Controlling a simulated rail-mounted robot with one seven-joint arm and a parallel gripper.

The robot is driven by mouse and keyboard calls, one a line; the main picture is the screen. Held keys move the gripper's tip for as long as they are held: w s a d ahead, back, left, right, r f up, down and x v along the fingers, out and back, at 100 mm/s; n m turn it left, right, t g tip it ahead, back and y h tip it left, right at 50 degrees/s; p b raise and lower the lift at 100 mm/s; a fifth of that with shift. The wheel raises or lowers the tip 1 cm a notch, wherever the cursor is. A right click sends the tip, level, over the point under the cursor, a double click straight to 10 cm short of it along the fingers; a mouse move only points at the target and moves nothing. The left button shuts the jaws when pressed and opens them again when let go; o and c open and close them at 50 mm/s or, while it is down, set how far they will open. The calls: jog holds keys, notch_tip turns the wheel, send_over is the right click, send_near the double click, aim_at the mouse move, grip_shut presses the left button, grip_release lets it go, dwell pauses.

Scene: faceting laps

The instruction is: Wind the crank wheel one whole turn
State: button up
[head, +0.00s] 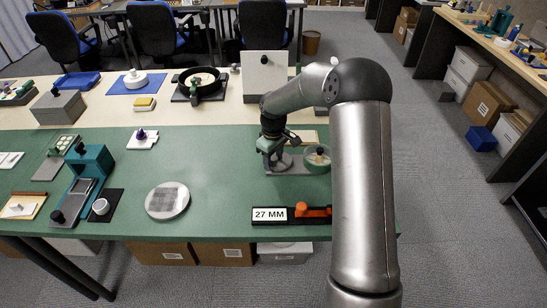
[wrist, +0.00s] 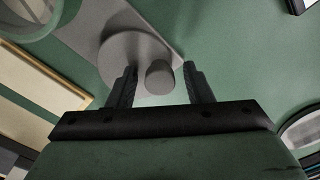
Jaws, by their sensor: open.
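The crank wheel (wrist: 118,50) is a grey disc on a grey base plate, seen in the wrist view at upper centre. Its short round handle (wrist: 158,78) stands between the two fingers of my gripper (wrist: 160,73). The fingers are open, with a visible gap on each side of the handle. In the head view my gripper (head: 272,156) points down over the wheel (head: 284,164) and partly hides it. From these views I cannot tell how far down the handle the fingertips reach.
A green round bowl (head: 317,160) stands right beside the wheel on the same base. A "27 MM" sign (head: 270,214) with an orange piece lies at the bench's front edge. A grey patterned disc (head: 167,200) lies to the left. The green mat between is clear.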

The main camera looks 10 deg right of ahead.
jog(key=shift+c, duration=0.4)
jog(key=c, duration=0.9)
jog(key=m+b, duration=0.1)
jog(key=m, duration=0.1)
jog(key=w+m+b, duration=0.1)
jog(key=shift+a+f+m+b, duration=0.1)
jog(key=shift+a+m+b, duration=0.2)
jog(key=shift+b, duration=0.05)
jog(key=m+b, duration=0.1)
jog(key=m, duration=0.1)
jog(key=w+m+b, duration=0.1)
jog(key=m, duration=0.2)
jog(key=shift+w+m, duration=0.2)
jog(key=shift+m, duration=0.1)
jog(key=m, duration=0.2)
jog(key=w+m, duration=0.1)
jog(key=m, duration=0.3)
jog(key=shift+w+d+b, duration=0.25)
jog(key=shift+b, duration=0.05)
jog(key=m, duration=0.2)
jog(key=d+m, duration=0.1)
jog(key=m, duration=0.1)
jog(key=w+m, duration=0.1)
jog(key=m, duration=0.1)
jog(key=shift+d+r, duration=0.2)
jog(key=shift+m, duration=0.4)
